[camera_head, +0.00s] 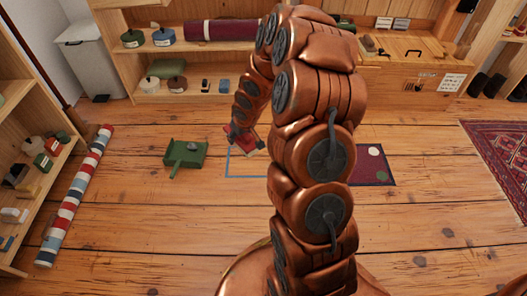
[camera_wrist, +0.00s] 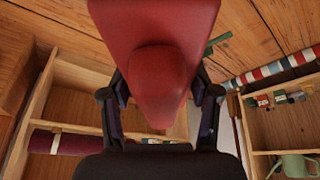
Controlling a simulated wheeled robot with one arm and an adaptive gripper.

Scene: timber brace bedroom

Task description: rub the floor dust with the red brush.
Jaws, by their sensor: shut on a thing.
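My gripper (camera_head: 237,130) is low over the floor, left of my arm, and mostly hidden in the head view. It is shut on the red brush (camera_head: 247,141). In the wrist view the brush's red body (camera_wrist: 155,25) fills the top middle, between the two dark fingers of my gripper (camera_wrist: 160,98). A blue square outline (camera_head: 247,177) is marked on the floor just below the brush, partly hidden by my arm. I cannot make out dust inside it. I cannot tell whether the brush touches the floor.
A green dustpan (camera_head: 185,153) lies on the floor left of the outline. A striped roll (camera_head: 75,196) lies by the left shelf (camera_head: 42,192). Low shelves (camera_head: 215,100) stand behind. The front floor is clear.

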